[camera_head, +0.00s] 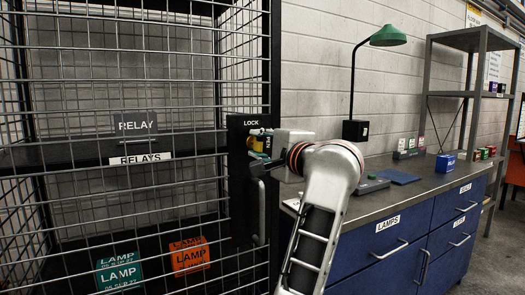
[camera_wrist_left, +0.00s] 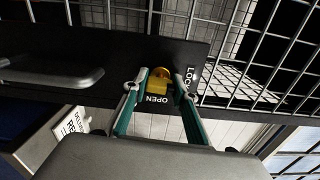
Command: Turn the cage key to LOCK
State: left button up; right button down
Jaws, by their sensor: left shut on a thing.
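The cage key (camera_wrist_left: 158,86) is yellow and sits in the dark lock plate (camera_head: 240,190) on the cage door's edge. The key also shows in the head view (camera_head: 256,143), partly covered by my gripper. In the wrist view the word OPEN is just below the key and the word LOCK is to its right. My left gripper (camera_wrist_left: 160,84) has its two fingers on either side of the key, shut on it. In the head view my left gripper (camera_head: 262,150) is at the plate, below the word LOCK. I cannot tell exactly which mark the key points to.
A door handle (camera_head: 259,211) stands out below the key. The wire cage (camera_head: 95,80) holds relay and lamp boxes. To the right is a blue workbench (camera_head: 400,218) with a green lamp (camera_head: 388,37), small boxes and a metal shelf (camera_head: 483,50) behind.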

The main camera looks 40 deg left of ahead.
pick_arm(q)
jog(key=shift+f+n, duration=0.15)
jog(key=shift+n, duration=0.15)
pick_arm(e)
jog(key=shift+a+r, duration=0.15)
jog(key=shift+a, duration=0.2)
pick_arm(q)
jog(key=shift+n, duration=0.3)
pick_arm(e)
jog(key=shift+w+r, duration=0.15)
jog(key=shift+r, duration=0.05)
pick_arm(q)
jog(key=o, duration=1.1)
pick_arm(e)
jog(key=shift+f, duration=0.2)
